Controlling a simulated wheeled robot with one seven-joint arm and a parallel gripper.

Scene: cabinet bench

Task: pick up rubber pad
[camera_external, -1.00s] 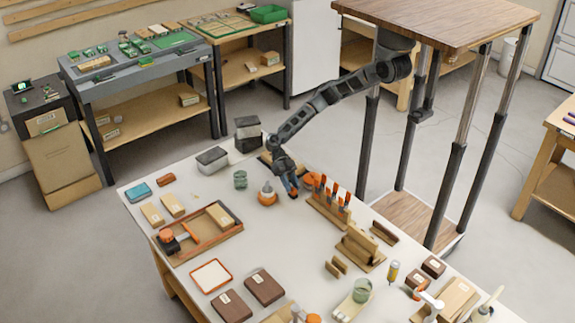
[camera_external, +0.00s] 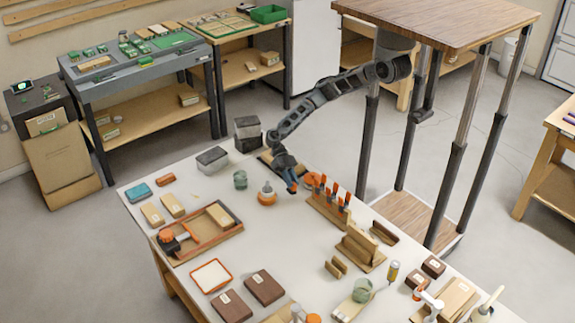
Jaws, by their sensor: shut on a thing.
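My gripper (camera_external: 290,184) points down over the far side of the white bench, between a white and orange round bottle (camera_external: 267,196) and the wooden rack of orange-handled tools. It is shut on a small piece, taken to be the rubber pad. A little orange shows at the fingertips (camera_external: 293,188). The piece is mostly hidden by the fingers and too small to make out its shape. The gripper appears slightly above the bench top, but the exact gap cannot be told.
The tool rack (camera_external: 328,211) stands close on the right, with an orange disc (camera_external: 313,179) behind it. A green glass (camera_external: 240,180) and grey boxes (camera_external: 212,160) stand to the left. A wooden tray (camera_external: 203,240) lies front left. The bench middle (camera_external: 275,235) is clear.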

